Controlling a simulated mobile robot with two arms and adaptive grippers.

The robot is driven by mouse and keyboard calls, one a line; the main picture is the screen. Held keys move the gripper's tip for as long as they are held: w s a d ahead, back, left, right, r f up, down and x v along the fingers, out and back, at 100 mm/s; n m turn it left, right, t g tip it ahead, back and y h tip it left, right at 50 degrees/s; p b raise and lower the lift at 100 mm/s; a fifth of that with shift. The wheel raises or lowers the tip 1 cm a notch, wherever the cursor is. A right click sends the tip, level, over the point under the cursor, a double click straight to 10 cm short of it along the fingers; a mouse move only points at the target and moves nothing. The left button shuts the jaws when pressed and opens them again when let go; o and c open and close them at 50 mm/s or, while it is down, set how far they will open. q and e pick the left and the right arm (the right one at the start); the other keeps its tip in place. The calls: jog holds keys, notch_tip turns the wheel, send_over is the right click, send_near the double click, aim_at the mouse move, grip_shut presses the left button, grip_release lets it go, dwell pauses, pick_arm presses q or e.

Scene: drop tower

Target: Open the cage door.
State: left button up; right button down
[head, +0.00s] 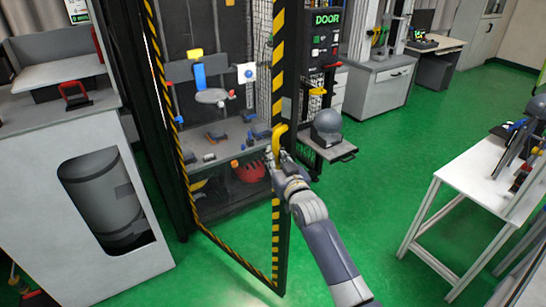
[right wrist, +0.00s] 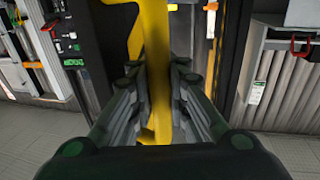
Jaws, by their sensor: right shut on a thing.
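The cage door (head: 276,235) is a tall clear panel edged with yellow and black stripes, in the middle-left of the head view. Its yellow handle (head: 279,133) is on the right edge of the door. My right gripper (head: 278,157) is shut on the lower part of this handle. In the right wrist view the yellow handle (right wrist: 157,50) runs down between the two fingers of my right gripper (right wrist: 155,105). The fingers hide part of it. My left gripper is not in view.
A panel marked DOOR (head: 326,40) stands right of the door. A grey helmet (head: 327,127) rests on a small shelf beside it. A white table (head: 480,185) stands at the right, a grey cabinet (head: 60,130) at the left. Green floor (head: 380,160) is clear between door and table.

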jog(key=shift+d+f, duration=0.3)
jog(key=c, duration=1.7)
grip_release()
jog(key=shift+o, duration=0.8)
jog(key=shift+s+d+r, duration=0.2)
jog(key=shift+d+r, duration=0.1)
jog(key=shift+a, duration=0.25)
jog(key=shift+s+f, duration=0.15)
jog(key=v, duration=1.2)
jog(key=shift+d, duration=0.2)
